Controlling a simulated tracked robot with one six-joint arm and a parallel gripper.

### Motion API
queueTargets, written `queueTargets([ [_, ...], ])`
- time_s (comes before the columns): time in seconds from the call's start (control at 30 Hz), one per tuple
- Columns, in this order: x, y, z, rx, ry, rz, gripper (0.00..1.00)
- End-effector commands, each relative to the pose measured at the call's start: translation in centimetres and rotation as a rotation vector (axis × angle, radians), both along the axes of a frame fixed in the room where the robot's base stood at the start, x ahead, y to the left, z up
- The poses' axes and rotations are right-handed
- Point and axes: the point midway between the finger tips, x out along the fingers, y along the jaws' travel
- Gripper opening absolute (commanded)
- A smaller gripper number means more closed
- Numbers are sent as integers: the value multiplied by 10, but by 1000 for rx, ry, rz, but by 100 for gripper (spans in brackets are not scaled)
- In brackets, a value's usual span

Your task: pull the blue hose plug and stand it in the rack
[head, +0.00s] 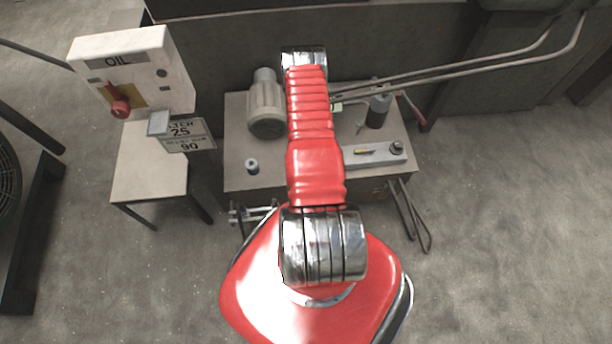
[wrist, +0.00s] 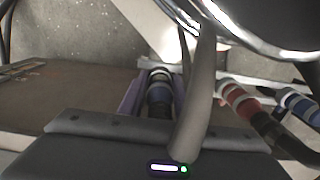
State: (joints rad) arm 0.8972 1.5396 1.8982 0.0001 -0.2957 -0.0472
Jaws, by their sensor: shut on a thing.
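A thick grey tube (wrist: 196,95) crosses the view just right of the held plug. In the head view my red arm hides my gripper and the held plug. I cannot make out the rack for certain.
The head view shows a grey table (head: 240,180) with a beige canister (head: 266,108), a small dark cap (head: 252,166), a dark bottle (head: 378,109) and a grey block (head: 374,154). An OIL box (head: 125,68) stands left. Long metal rods (head: 470,65) reach in from the right.

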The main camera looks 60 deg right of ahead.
Motion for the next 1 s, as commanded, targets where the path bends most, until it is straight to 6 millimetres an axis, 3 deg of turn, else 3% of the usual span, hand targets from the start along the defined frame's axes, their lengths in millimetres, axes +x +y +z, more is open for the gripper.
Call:
queueTargets([
  [0.33,0,0,0,0,0,0,52],
  [0.67,0,0,2,0,0,0,52],
  [1.0,1,-1,32,-1,-1,0,52],
])
